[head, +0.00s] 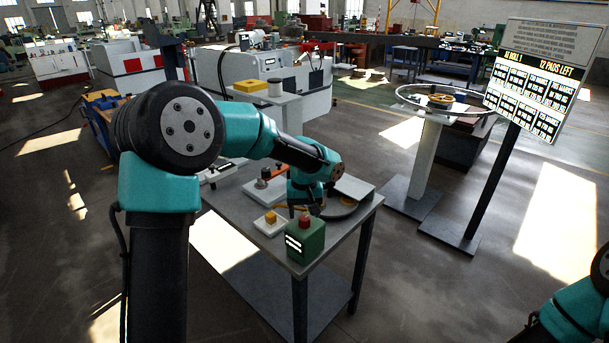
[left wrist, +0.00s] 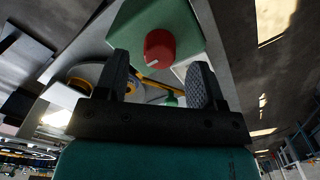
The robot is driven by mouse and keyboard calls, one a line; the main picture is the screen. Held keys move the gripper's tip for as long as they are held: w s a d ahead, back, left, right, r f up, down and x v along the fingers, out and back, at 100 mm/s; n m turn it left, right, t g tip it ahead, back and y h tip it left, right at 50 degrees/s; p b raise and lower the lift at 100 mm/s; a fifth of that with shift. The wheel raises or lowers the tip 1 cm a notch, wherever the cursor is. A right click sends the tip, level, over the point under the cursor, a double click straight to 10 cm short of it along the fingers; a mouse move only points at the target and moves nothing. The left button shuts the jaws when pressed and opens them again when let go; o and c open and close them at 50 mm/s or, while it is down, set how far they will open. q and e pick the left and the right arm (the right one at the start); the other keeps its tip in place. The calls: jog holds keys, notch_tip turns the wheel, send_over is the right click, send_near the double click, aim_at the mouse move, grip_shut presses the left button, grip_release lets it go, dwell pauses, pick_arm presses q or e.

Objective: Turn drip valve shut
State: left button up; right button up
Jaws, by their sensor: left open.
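My left gripper (head: 305,208) is over the front part of the grey table, just behind a green box (head: 306,243) with a red knob (head: 304,221) on top. In the left wrist view, the fingers (left wrist: 159,84) are apart with nothing held. The red knob (left wrist: 160,49) shows beyond and between the fingertips, apart from them. A thin yellow bar (left wrist: 155,82) and a small green part (left wrist: 171,100) show in the gap between the fingers. I cannot tell for certain which part is the drip valve. My right gripper is out of view.
The grey table (head: 335,241) also bears a yellow block (head: 271,217) on a white base and an orange-handled device (head: 272,175). A signboard (head: 537,82) and a ring-topped stand (head: 428,160) are at the right. Open floor lies in front of the table.

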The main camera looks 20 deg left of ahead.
aim_at(305, 218)
pick_arm(q)
notch_tip(305, 218, up, 14)
jog(key=shift+r, duration=0.2)
dwell(0.5)
